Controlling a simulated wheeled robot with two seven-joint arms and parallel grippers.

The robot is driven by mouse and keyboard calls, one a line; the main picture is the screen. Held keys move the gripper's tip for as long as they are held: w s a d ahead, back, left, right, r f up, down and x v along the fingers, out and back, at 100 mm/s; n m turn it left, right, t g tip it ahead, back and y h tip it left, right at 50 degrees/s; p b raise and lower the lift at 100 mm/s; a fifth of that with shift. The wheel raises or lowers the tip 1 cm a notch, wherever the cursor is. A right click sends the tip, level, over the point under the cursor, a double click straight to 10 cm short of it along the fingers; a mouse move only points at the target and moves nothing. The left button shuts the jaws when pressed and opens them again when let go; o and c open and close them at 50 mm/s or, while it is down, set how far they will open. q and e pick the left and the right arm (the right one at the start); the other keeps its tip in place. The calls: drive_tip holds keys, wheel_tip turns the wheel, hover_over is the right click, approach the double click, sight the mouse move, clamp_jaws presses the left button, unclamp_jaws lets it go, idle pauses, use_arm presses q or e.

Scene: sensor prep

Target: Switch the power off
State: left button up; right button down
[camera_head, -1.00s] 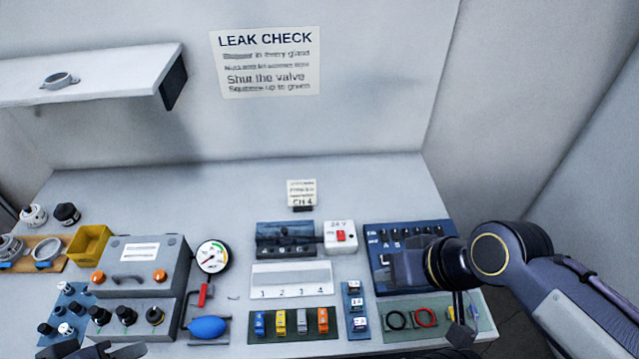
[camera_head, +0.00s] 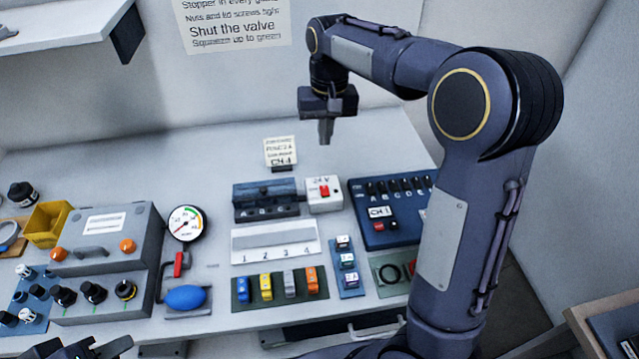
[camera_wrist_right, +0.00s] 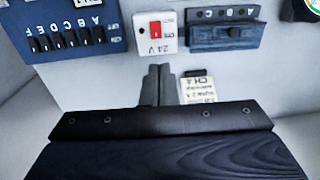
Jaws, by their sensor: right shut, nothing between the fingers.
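The white 24 V power box (camera_head: 323,193) stands on the bench right of centre, with a red rocker switch (camera_head: 324,190) on its top. In the right wrist view the box (camera_wrist_right: 142,42) and its red switch (camera_wrist_right: 155,30) show at the top middle. My right gripper (camera_head: 326,141) is shut and empty, pointing down in the air above and behind the box. In the wrist view its fingertips (camera_wrist_right: 157,72) are together and appear apart from the box. My left gripper (camera_head: 96,349) is cut off at the bottom left edge; its jaw state is unclear.
A blue switch panel (camera_head: 376,238) is right of the box and a dark block (camera_head: 265,201) left of it. A small CH 4 card (camera_head: 280,152) stands behind. A gauge (camera_head: 186,223), grey case (camera_head: 105,240) and coloured connectors (camera_head: 266,286) occupy the left and front.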

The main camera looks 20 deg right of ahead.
sight(320, 186)
drive_tip(key=shift+w+a+f, duration=0.2)
drive_tip(key=shift+w+f, duration=0.25)
drive_tip(key=shift+w, duration=0.2)
wheel_tip(320, 186, down, 14)
idle(0.4)
